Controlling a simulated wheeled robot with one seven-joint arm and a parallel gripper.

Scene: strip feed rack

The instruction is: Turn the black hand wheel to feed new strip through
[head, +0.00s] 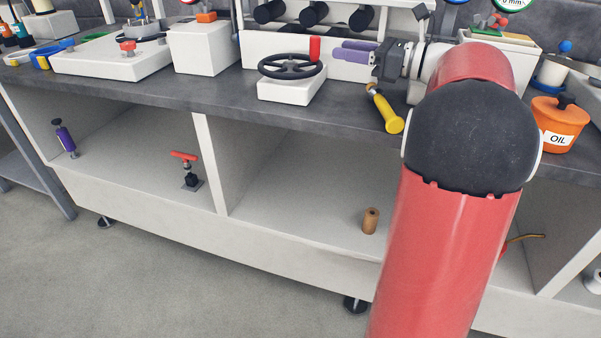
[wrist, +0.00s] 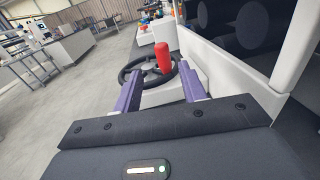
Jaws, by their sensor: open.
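The black hand wheel (head: 290,66) lies flat on a white base block (head: 292,88) on the grey bench, with an upright red handle (head: 315,49) on its rim. In the wrist view the wheel (wrist: 128,70) and red handle (wrist: 162,57) show ahead of my gripper. My gripper (head: 345,52) has purple fingers and is to the right of the wheel in the head view. In the wrist view the fingers (wrist: 160,92) are apart, with nothing between them. The red handle shows beyond the fingertips, in line with the gap. No contact with the wheel can be made out.
A white panel (head: 262,48) with black rollers (head: 314,13) above it stands behind the wheel. A yellow-handled tool (head: 386,110) lies at the bench edge below my gripper. An orange oil pot (head: 559,124) stands at right, a white block (head: 204,48) at left.

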